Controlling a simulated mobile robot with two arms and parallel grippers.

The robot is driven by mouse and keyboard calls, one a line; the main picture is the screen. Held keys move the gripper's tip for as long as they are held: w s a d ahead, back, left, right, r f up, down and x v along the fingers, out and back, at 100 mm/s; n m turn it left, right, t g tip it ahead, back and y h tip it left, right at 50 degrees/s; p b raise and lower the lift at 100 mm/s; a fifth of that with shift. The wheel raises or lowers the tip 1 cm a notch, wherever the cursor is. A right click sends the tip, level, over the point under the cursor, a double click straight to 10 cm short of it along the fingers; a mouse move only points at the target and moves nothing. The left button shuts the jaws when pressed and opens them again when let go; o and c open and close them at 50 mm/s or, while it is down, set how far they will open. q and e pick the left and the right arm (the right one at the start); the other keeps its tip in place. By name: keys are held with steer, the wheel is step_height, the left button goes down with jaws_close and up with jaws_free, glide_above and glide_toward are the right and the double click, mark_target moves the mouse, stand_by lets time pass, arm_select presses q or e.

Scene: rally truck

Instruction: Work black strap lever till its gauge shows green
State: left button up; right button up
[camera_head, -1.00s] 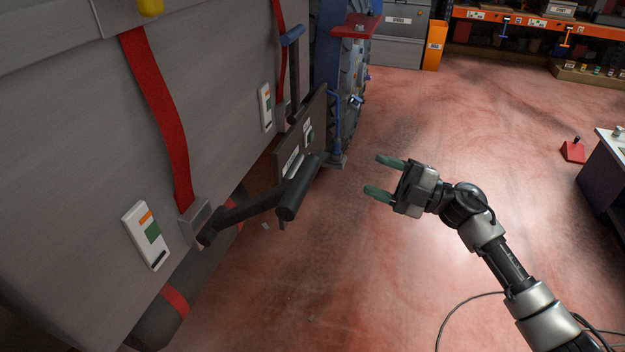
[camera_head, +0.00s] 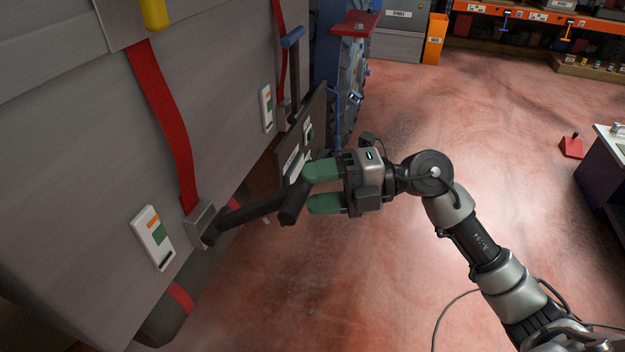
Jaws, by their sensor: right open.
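The black strap lever (camera_head: 250,212) sticks out from a metal buckle (camera_head: 199,222) at the foot of the near red strap, on the grey truck side. It ends in a thick black crossbar grip (camera_head: 294,203). Its gauge (camera_head: 153,238) is a white plate beside the buckle with an orange band, a green band and a small dark mark near its lower end. My right gripper (camera_head: 322,188) is open, its green fingertips pointing left at the right side of the grip. The upper fingertip overlaps the grip's top; I cannot tell whether they touch. My left gripper is out of view.
A dark plate (camera_head: 316,115) hangs behind the black grip. A red shelf (camera_head: 355,24) juts out beyond.

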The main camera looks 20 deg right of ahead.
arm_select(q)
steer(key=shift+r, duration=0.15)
arm_select(e)
steer(key=shift+w+a+f, duration=0.1)
steer(key=shift+a, duration=0.45)
